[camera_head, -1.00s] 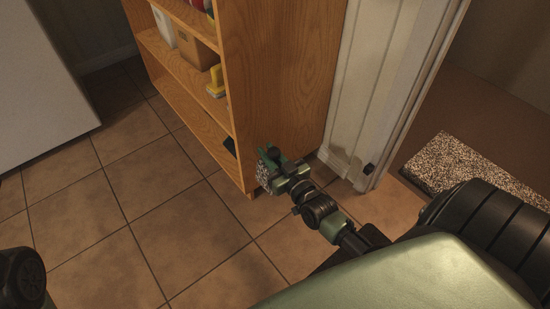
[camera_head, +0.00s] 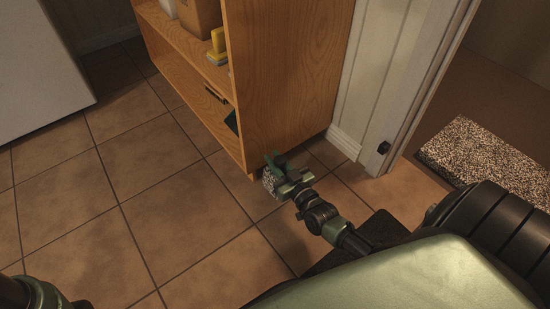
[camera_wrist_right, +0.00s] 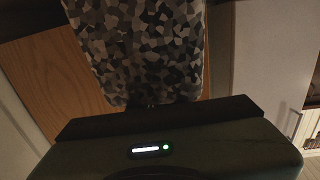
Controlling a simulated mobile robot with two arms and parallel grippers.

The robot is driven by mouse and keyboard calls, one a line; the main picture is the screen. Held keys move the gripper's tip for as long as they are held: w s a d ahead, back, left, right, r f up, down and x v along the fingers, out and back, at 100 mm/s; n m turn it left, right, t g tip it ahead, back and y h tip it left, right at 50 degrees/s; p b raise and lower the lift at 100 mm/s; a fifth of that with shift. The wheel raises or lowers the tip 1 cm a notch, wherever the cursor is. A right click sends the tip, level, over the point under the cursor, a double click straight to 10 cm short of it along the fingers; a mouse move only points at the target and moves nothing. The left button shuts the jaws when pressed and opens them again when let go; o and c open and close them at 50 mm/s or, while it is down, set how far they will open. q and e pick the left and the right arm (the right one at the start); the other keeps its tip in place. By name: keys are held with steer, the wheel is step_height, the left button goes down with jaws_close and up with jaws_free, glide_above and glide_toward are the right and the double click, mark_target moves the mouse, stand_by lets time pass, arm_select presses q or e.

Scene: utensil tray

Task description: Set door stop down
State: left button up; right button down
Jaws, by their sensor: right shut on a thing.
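The door stop, a block with a grey speckled mosaic pattern, is held in my right gripper (camera_head: 277,175). In the head view only a small part of the door stop (camera_head: 270,181) shows, near the bottom front corner of the wooden bookshelf. In the right wrist view the door stop (camera_wrist_right: 140,45) fills the upper middle, and my right gripper (camera_wrist_right: 155,110) is shut on it. The fingers are mostly hidden there. Whether the door stop touches the floor cannot be told. A part of my left arm shows at the lower left of the head view, but its gripper does not.
The wooden bookshelf (camera_head: 285,75) stands just beyond the gripper. To its right are a white door frame (camera_head: 400,85) and a speckled mat (camera_head: 485,155). The tiled floor (camera_head: 95,225) is clear to the left, up to a white panel (camera_head: 40,65).

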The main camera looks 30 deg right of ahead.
steer(key=shift+w+f+b, duration=0.1)
steer(key=shift+f+b, duration=1.65)
steer(key=shift+f, duration=0.25)
steer(key=shift+r, duration=0.1)
steer(key=c, duration=1.3)
jaws_free()
steer(key=shift+f, duration=0.35)
